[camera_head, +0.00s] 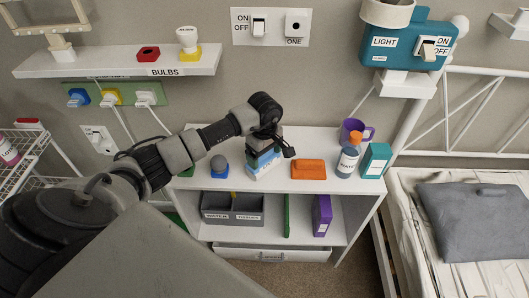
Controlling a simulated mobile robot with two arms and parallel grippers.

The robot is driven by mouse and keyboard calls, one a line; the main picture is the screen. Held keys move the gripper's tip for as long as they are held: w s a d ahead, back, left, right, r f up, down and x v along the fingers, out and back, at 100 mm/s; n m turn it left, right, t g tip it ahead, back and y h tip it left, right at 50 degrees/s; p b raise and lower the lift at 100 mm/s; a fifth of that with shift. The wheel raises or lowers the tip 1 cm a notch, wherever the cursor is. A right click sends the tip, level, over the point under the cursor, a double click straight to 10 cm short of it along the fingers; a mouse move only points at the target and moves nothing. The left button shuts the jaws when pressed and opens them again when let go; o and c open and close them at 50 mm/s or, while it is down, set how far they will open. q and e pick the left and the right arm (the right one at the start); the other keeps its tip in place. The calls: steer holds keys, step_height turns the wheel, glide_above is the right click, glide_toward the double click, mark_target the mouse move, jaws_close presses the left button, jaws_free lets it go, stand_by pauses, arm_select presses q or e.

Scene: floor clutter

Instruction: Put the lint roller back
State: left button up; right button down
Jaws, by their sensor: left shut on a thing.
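My left arm reaches in from the left over the white shelf unit (317,148). Its gripper (272,147) points down at the top of the unit and is shut on a blue-and-white thing (262,164), which stands upright at or just above the surface. The gripper hides the upper part of this thing. I cannot tell whether it is the lint roller, and I make out no other clear lint roller. My right gripper is not in view.
A blue knobbed thing (219,168) stands left. Below are a grey bin (232,217) and a purple binder (321,215).

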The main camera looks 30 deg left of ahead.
arm_select(q)
steer(key=shift+f, duration=0.2)
steer(key=o, duration=0.7)
steer(key=shift+r, duration=0.1)
steer(key=shift+r, duration=0.6)
step_height(320, 180, up, 11)
steer(key=b, duration=0.1)
